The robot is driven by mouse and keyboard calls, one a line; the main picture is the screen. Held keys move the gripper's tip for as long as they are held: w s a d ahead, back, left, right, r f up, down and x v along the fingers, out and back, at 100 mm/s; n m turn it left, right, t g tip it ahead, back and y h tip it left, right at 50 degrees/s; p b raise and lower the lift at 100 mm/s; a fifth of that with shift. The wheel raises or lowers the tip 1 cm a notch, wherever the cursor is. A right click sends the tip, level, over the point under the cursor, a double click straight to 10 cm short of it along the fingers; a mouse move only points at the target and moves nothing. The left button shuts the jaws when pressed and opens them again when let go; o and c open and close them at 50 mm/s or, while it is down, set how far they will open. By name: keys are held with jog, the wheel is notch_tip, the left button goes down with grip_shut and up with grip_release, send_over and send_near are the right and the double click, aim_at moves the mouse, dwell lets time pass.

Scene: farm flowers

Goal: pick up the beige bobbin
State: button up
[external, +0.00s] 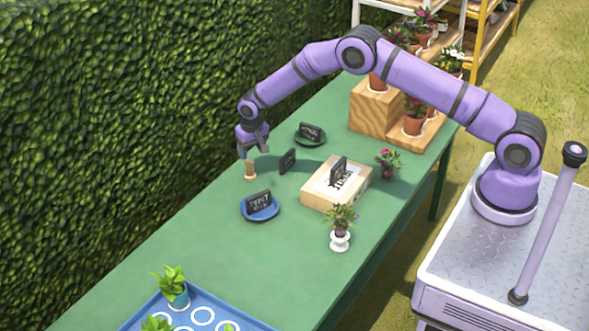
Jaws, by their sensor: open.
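The beige bobbin (250,170) stands upright on the green table, toward the hedge side. My gripper (252,152) points down just above it, with the fingers close to the bobbin's top. The jaws are open, and no object is held between them. From this view I cannot tell whether a finger touches the bobbin or overlaps it only in the picture.
A small black sign (288,161) stands right of the bobbin. A blue dish (260,214) with a black sign is in front, and a dark green dish (310,140) behind. A wooden box (322,200), potted plants (340,232) and a blue tray (245,322) share the green table (190,262).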

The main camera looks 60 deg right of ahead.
aim_at(250, 161)
jog(key=shift+w+a+f, duration=0.1)
jog(key=shift+w+f, duration=0.05)
jog(key=shift+f, duration=0.95)
jog(key=shift+w+a+f, duration=0.1)
jog(key=shift+f, duration=1.05)
jog(key=shift+w+a+f, duration=0.1)
jog(key=shift+w+f, duration=0.05)
jog(key=shift+f, duration=0.95)
jog(key=c, duration=1)
